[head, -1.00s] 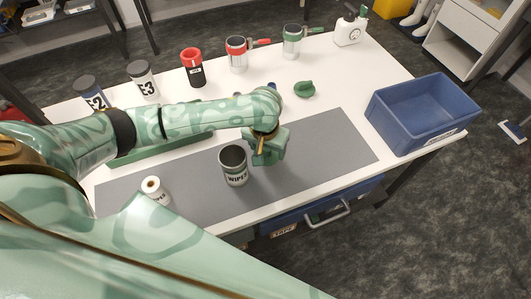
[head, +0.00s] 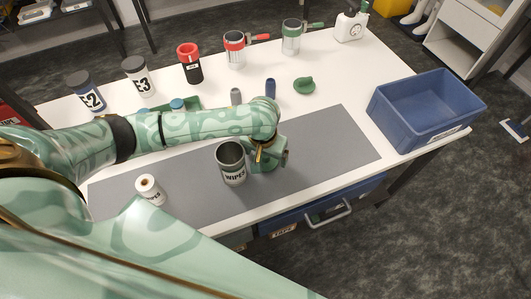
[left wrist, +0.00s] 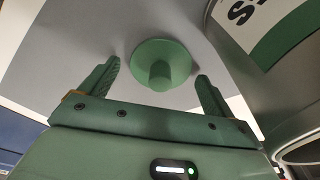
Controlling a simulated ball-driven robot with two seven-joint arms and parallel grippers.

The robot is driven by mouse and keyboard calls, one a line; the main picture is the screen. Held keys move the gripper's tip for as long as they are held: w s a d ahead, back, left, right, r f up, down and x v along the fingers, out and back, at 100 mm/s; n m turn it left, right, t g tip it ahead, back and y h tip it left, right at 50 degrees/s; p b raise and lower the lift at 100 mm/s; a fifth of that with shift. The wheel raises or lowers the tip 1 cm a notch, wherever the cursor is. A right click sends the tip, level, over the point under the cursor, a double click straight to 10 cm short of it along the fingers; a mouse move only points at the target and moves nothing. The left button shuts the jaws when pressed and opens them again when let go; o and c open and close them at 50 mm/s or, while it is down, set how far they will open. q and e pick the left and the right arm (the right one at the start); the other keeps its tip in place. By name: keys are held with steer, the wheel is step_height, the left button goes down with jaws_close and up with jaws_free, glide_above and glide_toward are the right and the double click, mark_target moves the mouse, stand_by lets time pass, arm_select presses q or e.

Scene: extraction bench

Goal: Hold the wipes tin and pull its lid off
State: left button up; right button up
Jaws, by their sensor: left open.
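The wipes tin (head: 231,164) stands upright on the grey mat, its top open and dark inside. It also shows at the right of the left wrist view (left wrist: 285,65). My left gripper (head: 268,157) is low over the mat, just right of the tin. In the left wrist view its fingers (left wrist: 158,85) are apart. A round green lid with a knob (left wrist: 160,65) shows between and beyond the fingertips, with gaps to both. It seems to lie on the surface below. In the head view my gripper hides that spot. My right gripper is out of view.
A green cone-shaped piece (head: 304,86) lies behind the mat. A blue bin (head: 425,130) stands at the right. A small white roll (head: 149,189) stands front left. Several bottles and mugs line the back, including a red-topped one (head: 190,65). The mat's right part is clear.

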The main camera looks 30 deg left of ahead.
arm_select(q)
step_height(320, 180, up, 12)
steer(key=s+p, duration=0.1)
steer(key=p, duration=0.6)
steer(key=shift+s, duration=0.4)
